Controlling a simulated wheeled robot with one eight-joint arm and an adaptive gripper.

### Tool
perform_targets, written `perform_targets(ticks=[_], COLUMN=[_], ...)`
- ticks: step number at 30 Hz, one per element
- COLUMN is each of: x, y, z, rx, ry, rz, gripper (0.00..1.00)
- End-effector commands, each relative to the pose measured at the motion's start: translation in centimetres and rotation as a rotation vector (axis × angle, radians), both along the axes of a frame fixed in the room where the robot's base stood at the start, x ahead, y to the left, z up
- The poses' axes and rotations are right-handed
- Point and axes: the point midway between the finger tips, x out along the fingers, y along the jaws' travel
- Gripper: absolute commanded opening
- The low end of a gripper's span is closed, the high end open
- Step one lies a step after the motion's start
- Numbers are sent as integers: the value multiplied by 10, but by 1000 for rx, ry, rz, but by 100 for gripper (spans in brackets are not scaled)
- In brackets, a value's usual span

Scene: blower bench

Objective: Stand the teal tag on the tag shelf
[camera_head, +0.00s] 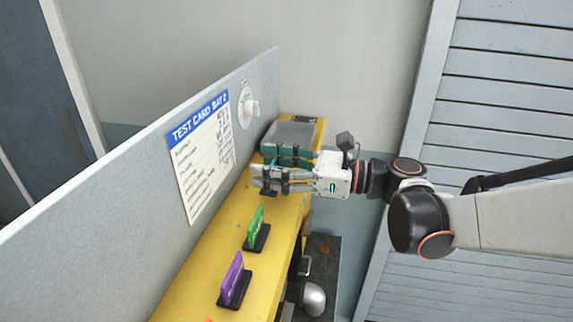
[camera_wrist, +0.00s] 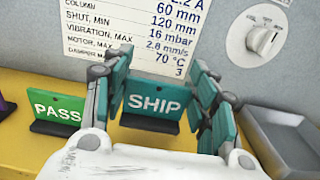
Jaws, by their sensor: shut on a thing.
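The teal tag (camera_wrist: 154,103), lettered SHIP, is upright on a black foot in the wrist view. My gripper (camera_head: 272,168) is over the far part of the yellow shelf (camera_head: 200,258) in the head view. In the wrist view its two fingers (camera_wrist: 160,78), with teal pads, are at the left and right sides of the teal tag, and it is shut on the tag. The tag's foot is at the shelf surface; I cannot tell whether it bears on it. In the head view my fingers mostly hide the tag.
A green PASS tag (camera_head: 255,228) and a purple tag (camera_head: 233,278) stand nearer on the shelf. A grey panel (camera_head: 110,200) with a test card (camera_head: 203,160) and a knob (camera_head: 251,107) rises behind. A grey open tray (camera_head: 291,133) sits just beyond my gripper.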

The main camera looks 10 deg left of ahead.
Motion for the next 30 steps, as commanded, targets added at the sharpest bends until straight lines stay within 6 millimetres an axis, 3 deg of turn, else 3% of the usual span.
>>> perform_targets(ticks=[7,20,21,23,30], x=[0,0,0,0,0], y=[0,0,0,0,0], z=[-32,-39,-39,-38,-38], rx=[0,0,0,0,0], ry=[0,0,0,0,0], rz=[0,0,0,0,0], gripper=[29,29,58,71,73])
